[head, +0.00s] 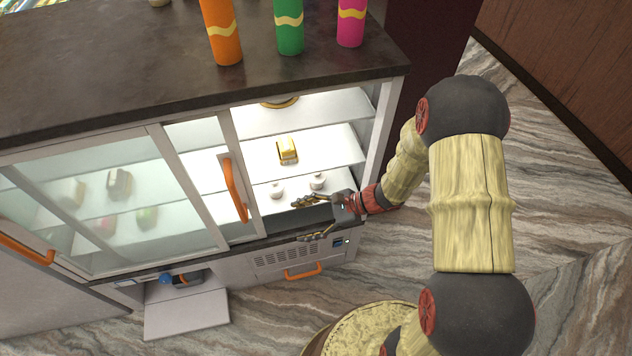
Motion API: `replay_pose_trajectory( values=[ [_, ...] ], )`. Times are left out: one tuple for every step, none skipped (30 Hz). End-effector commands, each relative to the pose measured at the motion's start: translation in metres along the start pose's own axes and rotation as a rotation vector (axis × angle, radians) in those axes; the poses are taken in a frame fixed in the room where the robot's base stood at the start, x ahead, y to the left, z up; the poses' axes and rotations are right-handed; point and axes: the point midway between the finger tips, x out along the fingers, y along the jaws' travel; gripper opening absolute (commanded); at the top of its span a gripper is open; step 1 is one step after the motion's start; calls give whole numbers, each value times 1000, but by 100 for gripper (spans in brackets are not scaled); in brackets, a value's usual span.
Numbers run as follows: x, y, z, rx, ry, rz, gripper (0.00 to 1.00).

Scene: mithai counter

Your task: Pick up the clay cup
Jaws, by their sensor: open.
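No brown clay cup can be made out in the head view. Two small pale rounded items, one on the left (277,189) and one on the right (317,181), stand on the lowest lit shelf of the display case. They are too small to tell whether either is the clay cup. My gripper (298,220) reaches in from the right at the open section of the case. Its two dark and gold fingers are spread apart, with nothing seen between them. The fingertips are in front of and below the pale items in the picture, apparently not touching them.
The case has a sliding glass door with an orange handle (233,190) left of the opening. A gold block (287,151) sits on the middle shelf. Orange (221,32), green (289,26) and pink (351,22) cylinders stand on the dark counter top (130,75).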

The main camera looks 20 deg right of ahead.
Motion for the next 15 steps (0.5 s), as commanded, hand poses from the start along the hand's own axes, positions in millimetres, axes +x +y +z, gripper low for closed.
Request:
replay_pose_trajectory(
  values=[
    [11,-12,-22,106,-21,-83,69],
    [16,-20,-33,163,-33,-137,69],
    [20,-33,-49,235,-45,-211,69],
    [22,-42,-61,286,-53,-267,69],
    [22,-51,-73,334,-61,-323,69],
    [21,-63,-89,393,-67,-396,69],
    [19,-72,-100,430,-72,-450,69],
    [17,-80,-110,466,-77,-502,69],
    [12,-90,-123,507,-81,-567,69],
    [8,-98,-132,532,-85,-613,69],
    [3,-105,-139,554,-89,-656,69],
    [-3,-113,-148,578,-92,-707,69],
    [-8,-119,-153,593,-95,-741,69],
    [-12,-124,-157,605,-98,-771,69],
    [-18,-130,-161,616,-102,-805,69]
  ],
)
